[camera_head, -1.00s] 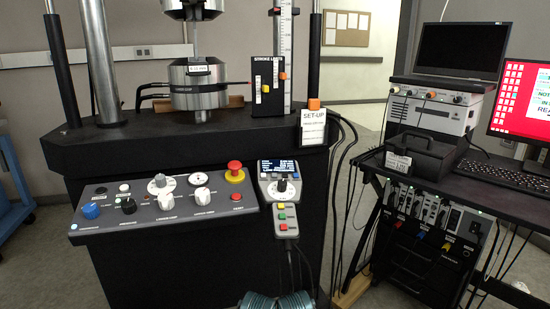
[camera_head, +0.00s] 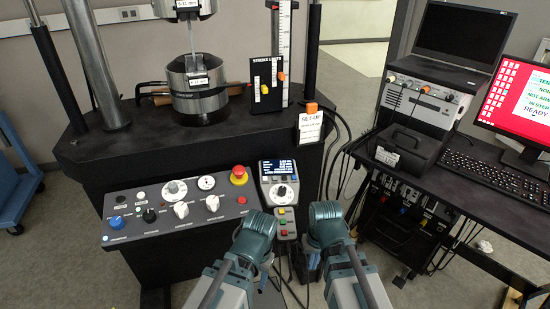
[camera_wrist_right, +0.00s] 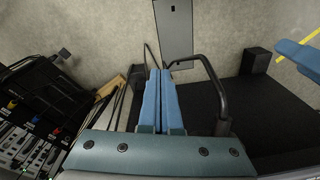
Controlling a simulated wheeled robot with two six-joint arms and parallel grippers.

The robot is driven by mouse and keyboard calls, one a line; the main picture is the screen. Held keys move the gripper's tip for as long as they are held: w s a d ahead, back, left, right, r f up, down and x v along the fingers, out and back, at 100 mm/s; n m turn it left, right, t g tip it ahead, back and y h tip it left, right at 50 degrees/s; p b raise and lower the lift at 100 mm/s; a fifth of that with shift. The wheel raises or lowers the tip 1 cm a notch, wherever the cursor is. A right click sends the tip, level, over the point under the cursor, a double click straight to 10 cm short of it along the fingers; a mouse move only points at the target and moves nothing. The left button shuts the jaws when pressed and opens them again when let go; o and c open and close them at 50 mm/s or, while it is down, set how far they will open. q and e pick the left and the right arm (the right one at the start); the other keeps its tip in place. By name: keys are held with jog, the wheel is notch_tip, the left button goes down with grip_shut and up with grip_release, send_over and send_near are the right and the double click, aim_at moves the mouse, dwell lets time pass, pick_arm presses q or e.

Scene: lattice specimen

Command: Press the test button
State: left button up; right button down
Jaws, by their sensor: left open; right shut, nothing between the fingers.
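A control pendant (camera_head: 279,195) with a lit screen and a dial stands on the machine's front. In the right wrist view my right gripper (camera_wrist_right: 161,98) is shut and empty. My left gripper (camera_wrist_right: 303,58) shows partly at that view's right edge; it is open.
The sloped console (camera_head: 178,207) left of the pendant carries knobs and a red emergency stop (camera_head: 239,175). A SET-UP sign (camera_head: 310,127) hangs above right. A desk with a keyboard (camera_head: 495,176) and monitor (camera_head: 515,95) stands at the right. Cables hang behind my right arm.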

pick_arm(q)
notch_tip(320, 180, up, 14)
jog(key=p, duration=1.2)
pick_arm(e)
jog(key=w+a+r+m+t+y, duration=0.3)
jog(key=w+r+m, duration=0.4)
jog(key=w+r, duration=0.3)
jog(key=w+a+r+m+t+y, duration=0.3)
jog(key=w+a+r+m+y, duration=0.2)
jog(key=r, duration=0.9)
jog(key=w+m, duration=0.3)
jog(key=w, duration=0.2)
jog(key=shift+a+t+y, duration=0.3)
jog(key=shift+a+y, duration=0.1)
pick_arm(q)
jog(key=shift+w+f, duration=0.1)
notch_tip(320, 180, down, 8)
jog(key=b, duration=0.8)
jog(key=shift+f+b, duration=0.2)
jog(key=shift+b, duration=0.1)
pick_arm(e)
send_near(269, 174)
jog(key=x, duration=0.4)
jog(key=shift+a+r, duration=0.25)
pick_arm(q)
jog(key=shift+f+b, duration=0.4)
pick_arm(e)
jog(key=shift+w+f, duration=0.1)
jog(key=shift+f, duration=0.3)
